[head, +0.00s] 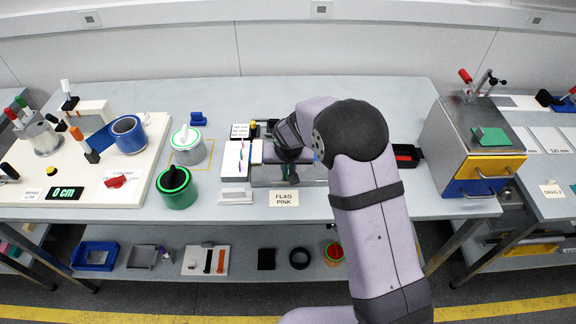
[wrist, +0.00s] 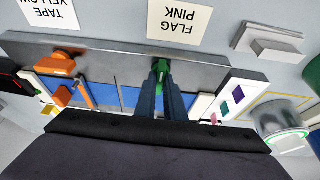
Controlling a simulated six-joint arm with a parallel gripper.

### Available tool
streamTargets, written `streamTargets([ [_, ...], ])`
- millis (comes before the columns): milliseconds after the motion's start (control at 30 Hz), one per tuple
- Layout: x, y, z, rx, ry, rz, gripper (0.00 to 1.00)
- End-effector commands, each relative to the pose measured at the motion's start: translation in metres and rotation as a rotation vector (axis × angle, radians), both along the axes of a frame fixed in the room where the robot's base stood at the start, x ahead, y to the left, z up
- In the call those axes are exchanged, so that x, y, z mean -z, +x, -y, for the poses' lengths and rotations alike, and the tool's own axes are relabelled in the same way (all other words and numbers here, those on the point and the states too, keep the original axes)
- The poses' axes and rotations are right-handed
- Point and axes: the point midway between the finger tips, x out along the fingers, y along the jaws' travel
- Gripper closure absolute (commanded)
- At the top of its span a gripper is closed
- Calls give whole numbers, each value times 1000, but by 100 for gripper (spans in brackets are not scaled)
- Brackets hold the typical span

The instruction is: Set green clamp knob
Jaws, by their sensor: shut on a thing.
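The green clamp knob (wrist: 161,68) shows in the wrist view at the edge of a grey metal fixture (wrist: 112,62). My gripper (wrist: 161,84) has its two dark fingers close together on the knob, so only its green top and front show. In the head view my gripper is down at the fixture (head: 270,181), behind the "FLAG PINK" label, and my arm hides most of the fixture's right side. I cannot make out the green knob in the head view.
Orange clamp parts (wrist: 62,63) sit on the fixture left of my gripper in the wrist view. A green canister (head: 178,196) and a white canister (head: 188,154) stand left of the fixture. A steel cabinet (head: 452,144) stands right.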

Motion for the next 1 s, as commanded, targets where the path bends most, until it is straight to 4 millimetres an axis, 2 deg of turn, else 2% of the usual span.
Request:
streamTargets([
  [400,0,0,0,-34,-1,2,100],
  [433,0,0,0,-34,-1,2,88],
  [500,0,0,0,-34,-1,2,72],
  [833,-1,0,0,-31,0,2,72],
  [1000,-8,-2,0,-30,0,3,72],
])
